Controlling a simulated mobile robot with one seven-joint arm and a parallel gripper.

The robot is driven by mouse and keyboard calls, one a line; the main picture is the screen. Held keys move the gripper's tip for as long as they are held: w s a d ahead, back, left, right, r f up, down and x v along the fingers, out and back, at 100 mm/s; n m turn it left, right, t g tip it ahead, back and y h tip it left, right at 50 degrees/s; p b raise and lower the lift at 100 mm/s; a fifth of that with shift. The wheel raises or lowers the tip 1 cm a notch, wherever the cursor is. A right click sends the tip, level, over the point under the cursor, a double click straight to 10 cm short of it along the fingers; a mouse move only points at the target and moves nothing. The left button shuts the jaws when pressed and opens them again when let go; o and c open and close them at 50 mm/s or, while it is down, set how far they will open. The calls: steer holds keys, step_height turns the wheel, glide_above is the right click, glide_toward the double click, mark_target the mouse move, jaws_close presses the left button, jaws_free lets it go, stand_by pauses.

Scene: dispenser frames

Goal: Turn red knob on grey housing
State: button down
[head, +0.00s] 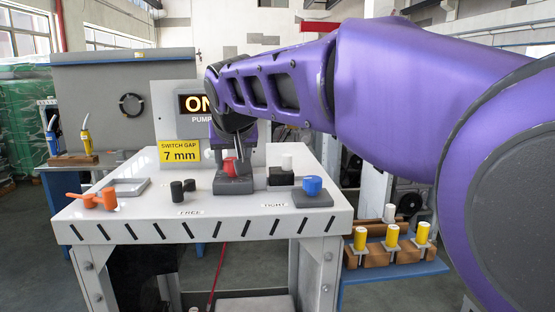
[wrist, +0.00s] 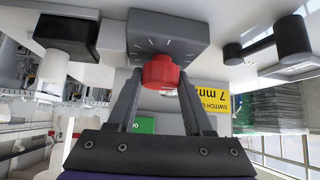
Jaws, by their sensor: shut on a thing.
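The red knob (head: 229,167) sits on the grey housing (head: 234,185) on the white table. My gripper (wrist: 159,74) has its two fingers on either side of the red knob, which also shows in the wrist view (wrist: 159,68), and is shut on it. The grey housing fills the top middle of the wrist view (wrist: 168,28), with white scale marks around the knob. In the head view my wrist reaches down from above and hides part of the knob's back and the far side of the housing.
A black block (head: 281,178) with a white knob stands close right of the housing. A blue knob (head: 312,185) on a grey base is front right. A dark double-ended part (head: 182,190) and an orange handle (head: 92,198) lie left. A lit "ON" display (head: 194,104) stands behind.

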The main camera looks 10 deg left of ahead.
steer(key=shift+c, duration=1.5)
jaws_free()
steer(key=shift+d+n+y, duration=0.1)
steer(key=shift+n+y, duration=0.2)
steer(key=shift+n, duration=0.1)
